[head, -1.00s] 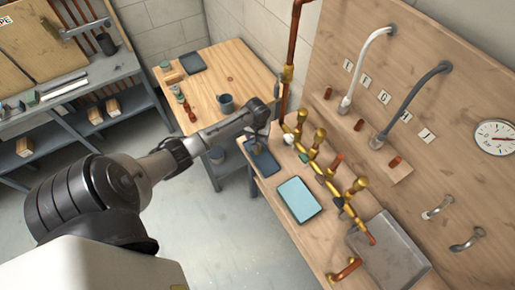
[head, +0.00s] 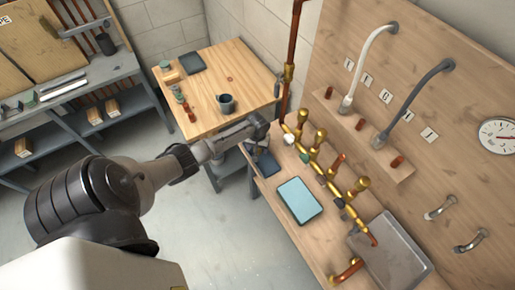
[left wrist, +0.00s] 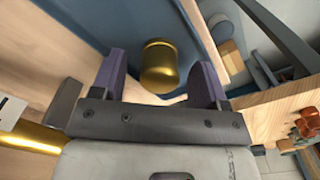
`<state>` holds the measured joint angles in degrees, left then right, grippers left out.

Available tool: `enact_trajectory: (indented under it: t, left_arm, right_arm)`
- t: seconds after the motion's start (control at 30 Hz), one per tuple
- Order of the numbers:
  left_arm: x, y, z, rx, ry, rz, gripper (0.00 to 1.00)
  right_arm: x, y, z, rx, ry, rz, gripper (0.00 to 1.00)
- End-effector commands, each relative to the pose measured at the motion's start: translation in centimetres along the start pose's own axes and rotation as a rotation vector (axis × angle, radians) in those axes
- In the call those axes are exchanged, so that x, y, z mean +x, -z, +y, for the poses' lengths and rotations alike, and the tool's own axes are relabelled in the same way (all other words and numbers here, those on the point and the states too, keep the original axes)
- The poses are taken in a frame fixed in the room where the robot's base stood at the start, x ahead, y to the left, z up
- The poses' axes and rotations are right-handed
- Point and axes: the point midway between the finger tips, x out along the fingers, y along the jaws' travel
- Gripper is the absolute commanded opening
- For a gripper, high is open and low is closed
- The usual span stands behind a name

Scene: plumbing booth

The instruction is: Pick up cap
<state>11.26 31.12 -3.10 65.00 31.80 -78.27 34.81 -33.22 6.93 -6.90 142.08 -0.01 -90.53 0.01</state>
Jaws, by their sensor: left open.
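The cap (left wrist: 158,68) is a short brass cylinder with a rounded edge. In the left wrist view it lies in or over a dark blue tray, which shows in the head view (head: 265,164) at the left end of the pipe bench. My left gripper (left wrist: 162,74) is open, with its two fingers apart on either side of the cap in that view. I cannot tell whether they touch it. In the head view the left gripper (head: 258,136) is over the tray, and the cap is hidden there. My right gripper is not in view.
A brass pipe manifold with valves (head: 318,153) runs along the bench beside the tray. A light blue pad (head: 300,199) and a grey metal basin (head: 389,253) lie farther right. A wooden table (head: 232,76) with a dark mug (head: 226,103) stands behind.

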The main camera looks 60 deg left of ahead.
Motion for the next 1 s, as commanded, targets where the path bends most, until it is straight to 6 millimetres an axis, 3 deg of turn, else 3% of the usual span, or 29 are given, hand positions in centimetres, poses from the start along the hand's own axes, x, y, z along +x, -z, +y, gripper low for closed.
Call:
enact_trajectory:
  t: [0.07,0.6,0.87,1.0]
  left_arm:
    - [0.0,0.0,0.0,0.0,0.0,0.0,0.68]
    - [0.0,0.0,0.0,0.0,0.0,-0.001,0.17]
    - [-0.2,0.0,0.0,0.0,0.0,0.0,0.15]
    - [-1.7,0.0,0.0,0.002,0.0,0.001,0.15]
  right_arm:
    - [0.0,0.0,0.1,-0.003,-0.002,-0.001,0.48]
    - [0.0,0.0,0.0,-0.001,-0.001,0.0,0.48]
    - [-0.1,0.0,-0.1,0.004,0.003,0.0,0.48]
    - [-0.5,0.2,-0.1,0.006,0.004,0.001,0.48]
